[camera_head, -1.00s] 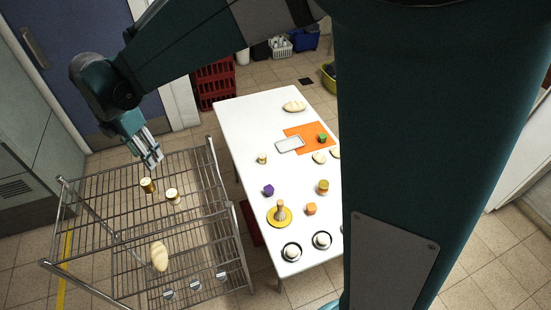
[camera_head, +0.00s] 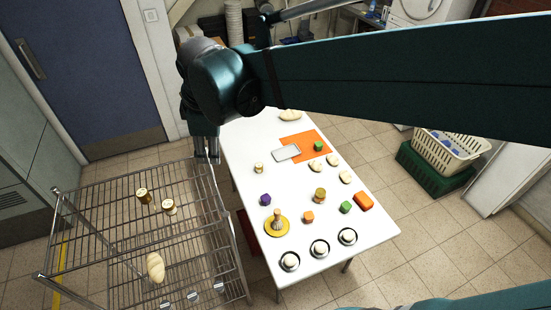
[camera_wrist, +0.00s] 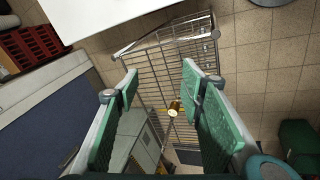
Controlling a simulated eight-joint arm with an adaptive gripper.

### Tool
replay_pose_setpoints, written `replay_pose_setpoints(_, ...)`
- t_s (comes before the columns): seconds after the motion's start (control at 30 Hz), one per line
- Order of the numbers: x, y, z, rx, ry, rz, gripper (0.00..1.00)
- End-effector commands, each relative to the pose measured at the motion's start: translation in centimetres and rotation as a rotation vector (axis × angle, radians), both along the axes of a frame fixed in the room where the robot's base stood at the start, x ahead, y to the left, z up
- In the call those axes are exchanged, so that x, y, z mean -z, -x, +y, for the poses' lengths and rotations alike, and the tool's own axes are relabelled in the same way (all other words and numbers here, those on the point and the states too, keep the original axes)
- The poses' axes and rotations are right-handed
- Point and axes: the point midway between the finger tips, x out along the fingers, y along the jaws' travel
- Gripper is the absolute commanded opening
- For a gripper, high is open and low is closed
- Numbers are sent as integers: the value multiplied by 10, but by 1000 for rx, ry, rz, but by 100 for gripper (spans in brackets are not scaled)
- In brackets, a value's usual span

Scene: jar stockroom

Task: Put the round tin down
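Two small round gold-and-cream containers stand upright on the top shelf of the wire rack (camera_head: 110,215): a darker gold one (camera_head: 143,196) and a paler one (camera_head: 169,208). I cannot tell for sure which one is the round tin. In the wrist view a gold container with a pale top (camera_wrist: 174,106) shows far off between my fingers, on the rack. My gripper (camera_head: 207,152) hangs above the gap between the rack and the white table, apart from both containers. In the wrist view its fingers (camera_wrist: 160,105) are wide apart with nothing between them.
A bread-like loaf (camera_head: 155,267) lies on the rack. The white table (camera_head: 235,140) carries an orange mat (camera_head: 312,143), a small tray (camera_head: 286,153), a yellow disc (camera_head: 268,224), colored blocks and dark round dishes. Much of the rack's top shelf is bare.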

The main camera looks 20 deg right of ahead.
Motion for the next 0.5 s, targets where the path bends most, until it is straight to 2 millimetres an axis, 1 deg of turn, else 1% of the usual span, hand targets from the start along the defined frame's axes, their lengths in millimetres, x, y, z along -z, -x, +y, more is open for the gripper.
replay_pose_setpoints(0.03, -1, 8, -10, 48, -18, -9, 39)
replay_pose_setpoints(0.1, -2, 16, -23, 119, -46, -22, 39)
replay_pose_setpoints(0.5, -1, 68, -84, 511, -213, -94, 39)
